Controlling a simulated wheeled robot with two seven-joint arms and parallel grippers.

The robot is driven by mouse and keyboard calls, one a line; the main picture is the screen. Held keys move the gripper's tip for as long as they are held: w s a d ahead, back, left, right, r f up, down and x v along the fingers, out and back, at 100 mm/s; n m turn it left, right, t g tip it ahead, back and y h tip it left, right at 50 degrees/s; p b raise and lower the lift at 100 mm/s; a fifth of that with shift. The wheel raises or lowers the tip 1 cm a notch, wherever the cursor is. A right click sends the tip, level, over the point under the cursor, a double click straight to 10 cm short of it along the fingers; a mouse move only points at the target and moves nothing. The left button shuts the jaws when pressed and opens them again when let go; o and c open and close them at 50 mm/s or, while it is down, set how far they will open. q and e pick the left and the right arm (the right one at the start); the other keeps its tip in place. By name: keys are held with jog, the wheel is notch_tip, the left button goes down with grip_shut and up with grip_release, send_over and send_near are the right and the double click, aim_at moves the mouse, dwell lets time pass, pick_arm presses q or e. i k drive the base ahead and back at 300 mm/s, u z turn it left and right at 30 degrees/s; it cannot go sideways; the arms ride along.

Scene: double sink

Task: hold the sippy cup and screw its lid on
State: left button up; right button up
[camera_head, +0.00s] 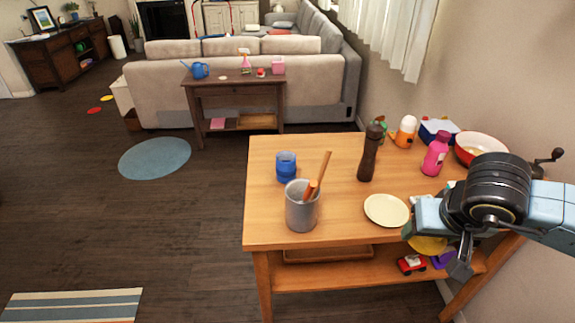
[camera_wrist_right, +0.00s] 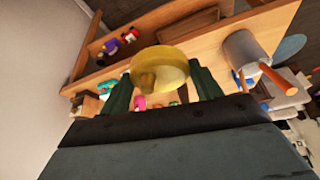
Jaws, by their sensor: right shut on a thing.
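A blue cup (camera_head: 286,167), which looks like the sippy cup, stands upright on the left part of the wooden table, with no lid visible on it. My right gripper (camera_head: 434,249) is at the table's front right, shut on a round yellow lid (camera_head: 429,245). The right wrist view shows the lid (camera_wrist_right: 172,62) between the two dark fingers (camera_wrist_right: 162,78), with a small bump on its face. The lid is well to the right of the blue cup and apart from it. My left gripper is not in view.
A grey utensil holder (camera_head: 301,210) with wooden handles stands in front of the cup. A pale plate (camera_head: 387,210), brown mill (camera_head: 369,153), pink bottle (camera_head: 436,154) and red bowl (camera_head: 482,148) are further right. A toy car (camera_head: 411,264) is on the lower shelf.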

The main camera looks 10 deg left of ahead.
aim_at(286, 167)
jog(key=i, duration=0.85)
